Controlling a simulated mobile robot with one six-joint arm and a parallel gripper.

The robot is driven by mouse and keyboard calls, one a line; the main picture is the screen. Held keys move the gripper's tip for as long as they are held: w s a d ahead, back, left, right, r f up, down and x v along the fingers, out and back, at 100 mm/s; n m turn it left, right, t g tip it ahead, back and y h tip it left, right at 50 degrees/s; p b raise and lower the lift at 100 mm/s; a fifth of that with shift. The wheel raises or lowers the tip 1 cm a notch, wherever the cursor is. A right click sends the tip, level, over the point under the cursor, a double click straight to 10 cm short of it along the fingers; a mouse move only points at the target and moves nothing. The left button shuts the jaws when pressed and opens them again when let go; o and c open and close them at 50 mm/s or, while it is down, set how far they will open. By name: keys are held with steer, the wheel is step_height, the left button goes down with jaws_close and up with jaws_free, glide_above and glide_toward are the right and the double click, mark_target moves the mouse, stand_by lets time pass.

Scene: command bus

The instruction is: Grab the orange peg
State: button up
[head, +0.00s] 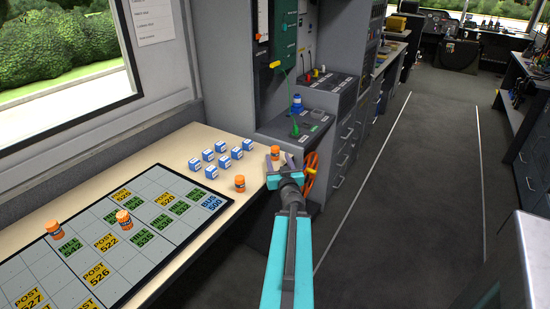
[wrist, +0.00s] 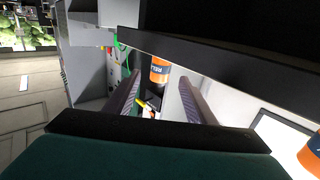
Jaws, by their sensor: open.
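An orange peg (head: 275,152) stands at the right end of the table, just beyond my gripper (head: 280,163) in the head view. In the wrist view, my gripper (wrist: 158,92) is open. Its two dark fingers lie on either side of the peg (wrist: 159,72) as seen from there, with gaps showing. I cannot tell whether the peg is fully between the fingertips or just past them. Other orange pegs stand on the table (head: 239,184) and on the board, one in the middle (head: 124,220) and one at left (head: 54,230). A peg (wrist: 312,155) shows at the wrist view's right edge.
Several blue and white blocks (head: 222,160) stand on the table left of my gripper. The grey labelled board (head: 85,263) covers the table's left part. An orange handwheel (head: 310,170) is close to my gripper's right. A grey console (head: 298,130) stands behind. The aisle floor is clear.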

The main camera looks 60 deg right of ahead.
mark_target(276, 153)
steer(key=shift+x, duration=2.6)
steer(key=shift+x, duration=2.55)
steer(key=shift+r, duration=0.15)
steer(key=c, duration=1.2)
steer(key=shift+o, duration=0.2)
